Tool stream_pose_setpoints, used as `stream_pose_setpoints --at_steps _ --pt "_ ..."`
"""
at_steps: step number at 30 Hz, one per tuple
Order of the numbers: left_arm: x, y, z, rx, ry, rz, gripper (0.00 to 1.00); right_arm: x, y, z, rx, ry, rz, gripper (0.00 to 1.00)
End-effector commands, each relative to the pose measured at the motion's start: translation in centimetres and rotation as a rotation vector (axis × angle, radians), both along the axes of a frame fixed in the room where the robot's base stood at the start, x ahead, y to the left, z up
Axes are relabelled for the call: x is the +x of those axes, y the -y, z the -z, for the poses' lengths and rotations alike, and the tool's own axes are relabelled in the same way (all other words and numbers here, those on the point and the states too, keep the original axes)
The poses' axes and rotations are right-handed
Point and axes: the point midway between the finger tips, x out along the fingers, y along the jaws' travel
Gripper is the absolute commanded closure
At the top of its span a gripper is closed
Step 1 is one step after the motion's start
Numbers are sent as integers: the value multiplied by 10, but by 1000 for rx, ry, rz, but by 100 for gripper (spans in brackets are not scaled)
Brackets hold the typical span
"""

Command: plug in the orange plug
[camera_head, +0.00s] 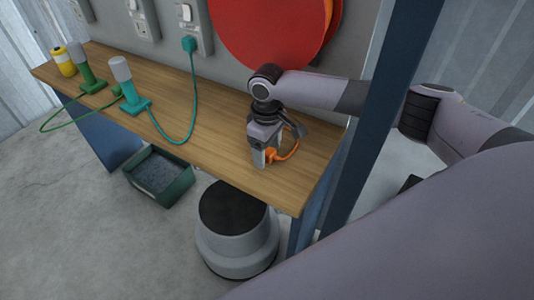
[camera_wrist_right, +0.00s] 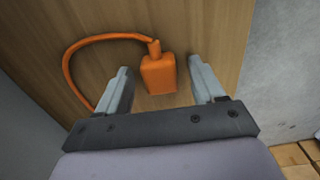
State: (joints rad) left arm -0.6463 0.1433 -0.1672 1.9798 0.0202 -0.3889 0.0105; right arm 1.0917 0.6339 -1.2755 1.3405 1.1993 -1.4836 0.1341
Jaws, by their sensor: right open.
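The orange plug (camera_head: 271,155) lies on the wooden bench near its right front corner, with an orange cable (camera_head: 293,149) curving from it. My right gripper (camera_head: 264,157) points down over it and partly hides it. In the right wrist view, the orange plug (camera_wrist_right: 159,75) shows between the two open fingers of my right gripper (camera_wrist_right: 158,72), with a gap on each side. Wall sockets run along the grey panel: one (camera_head: 197,14) has a teal plug (camera_head: 189,44) in it, and another (camera_head: 143,22) stands to its left. My left gripper is out of view.
A teal lamp (camera_head: 131,92), a green lamp (camera_head: 86,70) and a yellow item (camera_head: 65,62) stand on the bench's left part, with cables around them. A red disc (camera_head: 270,30) hangs on the panel. A blue post (camera_head: 383,110) stands beside my right arm. The bench's middle is fairly clear.

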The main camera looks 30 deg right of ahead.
Motion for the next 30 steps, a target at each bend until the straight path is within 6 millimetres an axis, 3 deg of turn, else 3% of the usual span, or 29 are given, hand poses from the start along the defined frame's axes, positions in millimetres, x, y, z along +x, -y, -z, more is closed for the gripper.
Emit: stream_pose_setpoints --at_steps 5,10,11,22,30 --pt "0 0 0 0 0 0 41 0 0 0 0 0 0 32" --pt "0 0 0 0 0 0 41 0 0 -1 1 1 0 84" --pt "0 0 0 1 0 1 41 0 0 0 0 0 0 90" --pt "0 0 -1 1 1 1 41 0 0 -6 1 2 0 89" --pt "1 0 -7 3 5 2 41 1 0 -56 3 4 -1 89"
